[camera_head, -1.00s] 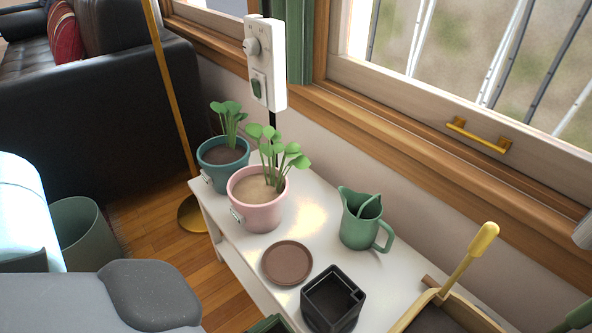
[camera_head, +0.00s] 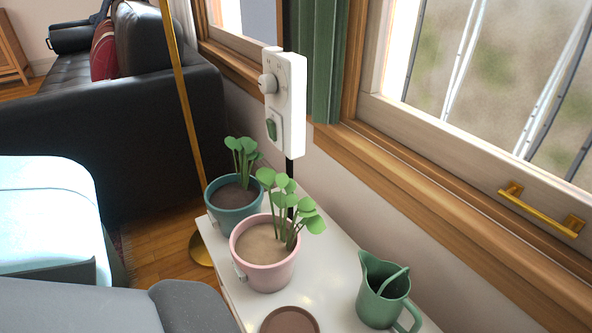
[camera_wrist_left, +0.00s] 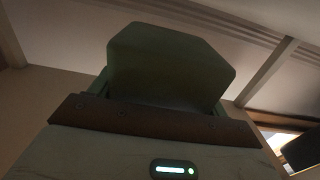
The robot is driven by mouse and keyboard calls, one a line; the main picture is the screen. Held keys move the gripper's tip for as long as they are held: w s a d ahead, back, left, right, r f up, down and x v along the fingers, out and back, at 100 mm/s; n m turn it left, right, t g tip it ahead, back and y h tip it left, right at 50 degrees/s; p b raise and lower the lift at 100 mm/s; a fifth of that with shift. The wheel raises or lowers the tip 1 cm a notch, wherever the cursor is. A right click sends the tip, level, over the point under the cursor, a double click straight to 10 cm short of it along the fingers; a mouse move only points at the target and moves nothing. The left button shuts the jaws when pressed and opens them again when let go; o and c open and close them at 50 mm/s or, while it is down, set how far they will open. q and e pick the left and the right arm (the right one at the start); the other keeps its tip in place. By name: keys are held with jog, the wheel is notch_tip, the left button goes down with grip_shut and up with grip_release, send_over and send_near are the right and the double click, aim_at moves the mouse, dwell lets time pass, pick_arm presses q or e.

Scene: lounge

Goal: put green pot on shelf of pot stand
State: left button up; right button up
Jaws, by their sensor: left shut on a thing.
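Neither this pot nor the gripper shows in the head view. A white stand (camera_head: 331,290) runs along the wall under the window. Its top shows in part, and its lower part is out of view. My right gripper is in neither view.
A teal pot (camera_head: 233,207) and a pink pot (camera_head: 264,270), both planted, stand at the stand's far end. A brown saucer (camera_head: 290,322) and green watering can (camera_head: 381,296) are nearer. A brass pole (camera_head: 183,95) rises beside it. A black sofa (camera_head: 150,120) is behind.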

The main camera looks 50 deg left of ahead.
pick_arm(q)
jog(key=shift+f+b, duration=0.6)
jog(key=shift+f, duration=0.05)
jog(key=shift+f+b, duration=0.45)
jog(key=shift+b, duration=0.1)
jog(key=shift+f+b, duration=0.6)
jog(key=shift+b, duration=0.2)
jog(key=shift+f, duration=0.1)
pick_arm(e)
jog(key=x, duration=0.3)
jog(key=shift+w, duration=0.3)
pick_arm(q)
jog(key=shift+f, duration=0.15)
